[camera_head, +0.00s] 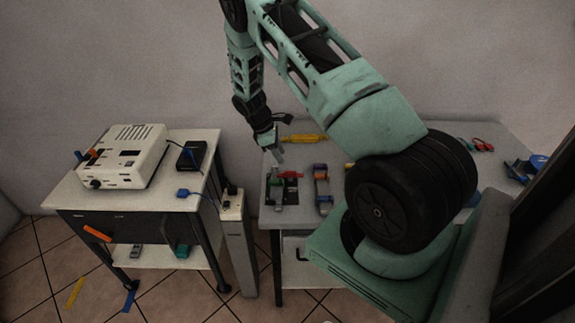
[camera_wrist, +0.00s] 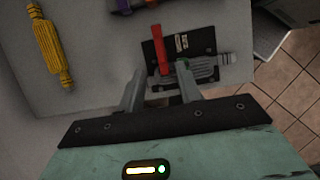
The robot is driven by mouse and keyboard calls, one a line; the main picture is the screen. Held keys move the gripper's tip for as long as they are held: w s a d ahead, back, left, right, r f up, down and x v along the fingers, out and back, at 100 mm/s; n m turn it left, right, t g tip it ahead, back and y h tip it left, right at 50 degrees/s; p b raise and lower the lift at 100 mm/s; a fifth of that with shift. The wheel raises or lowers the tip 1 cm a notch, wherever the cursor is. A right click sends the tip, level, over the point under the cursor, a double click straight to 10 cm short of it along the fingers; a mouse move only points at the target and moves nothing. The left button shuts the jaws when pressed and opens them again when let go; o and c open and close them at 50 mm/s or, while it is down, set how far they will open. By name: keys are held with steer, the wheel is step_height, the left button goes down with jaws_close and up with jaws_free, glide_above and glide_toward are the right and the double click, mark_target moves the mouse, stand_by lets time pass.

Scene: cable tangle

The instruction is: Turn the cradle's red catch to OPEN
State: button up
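The red catch (camera_wrist: 159,50) is a short bar over a black plate of the cradle (camera_wrist: 201,38) in the wrist view. A small pale label on the plate is too small to read. Grey and green parts lie beside the plate. In the head view the red catch (camera_head: 290,174) is at the left part of the grey table, on the cradle (camera_head: 291,190). My gripper (camera_wrist: 161,68) points down at it, with its two fingers apart on either side of the catch's near end. The gap between fingers looks empty. In the head view my gripper (camera_head: 279,153) is above and behind the catch.
A yellow ribbed object (camera_wrist: 52,48) lies on the table to the left in the wrist view. Another holder with coloured parts (camera_head: 322,185) stands right of the cradle. A white device (camera_head: 125,155) and a black box (camera_head: 191,155) sit on the left bench. A grey post (camera_head: 237,240) stands between.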

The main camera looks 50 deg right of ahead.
mark_target(290, 172)
steer(key=p+x, duration=0.2)
steer(key=x, duration=0.5)
steer(key=shift+s+d+f, duration=0.1)
steer(key=shift+f, duration=0.25)
jaws_close()
